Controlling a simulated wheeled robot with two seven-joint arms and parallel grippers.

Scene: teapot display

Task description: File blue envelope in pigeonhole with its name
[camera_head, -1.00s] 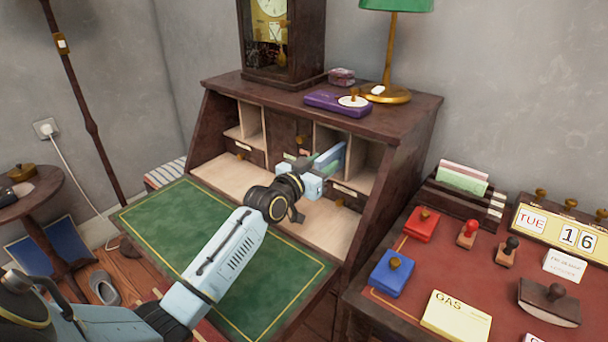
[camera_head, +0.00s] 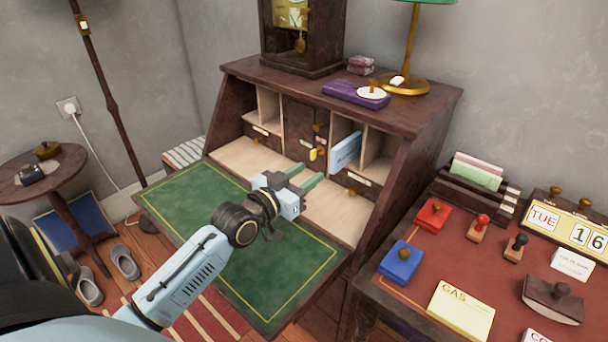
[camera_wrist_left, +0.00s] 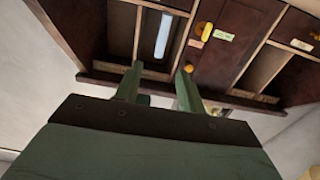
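The pale blue envelope (camera_head: 345,152) stands upright, leaning a little, in the pigeonhole just right of the small central door (camera_head: 301,126) of the desk. It also shows inside its compartment in the wrist view (camera_wrist_left: 162,36). Small name labels sit below the compartments; I cannot read them. My left gripper (camera_head: 305,183) is in front of the pigeonholes, over the desk's inner shelf, apart from the envelope. In the wrist view its two green fingers (camera_wrist_left: 157,86) stand apart with nothing between them. My right gripper is not in view.
The desk's green writing flap (camera_head: 190,208) is folded down and clear. A purple box (camera_head: 345,94), a lamp and a clock stand on the desk top. To the right, a red-topped table (camera_head: 415,285) carries stamps, ink pads, a letter rack (camera_head: 478,182) and a calendar.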

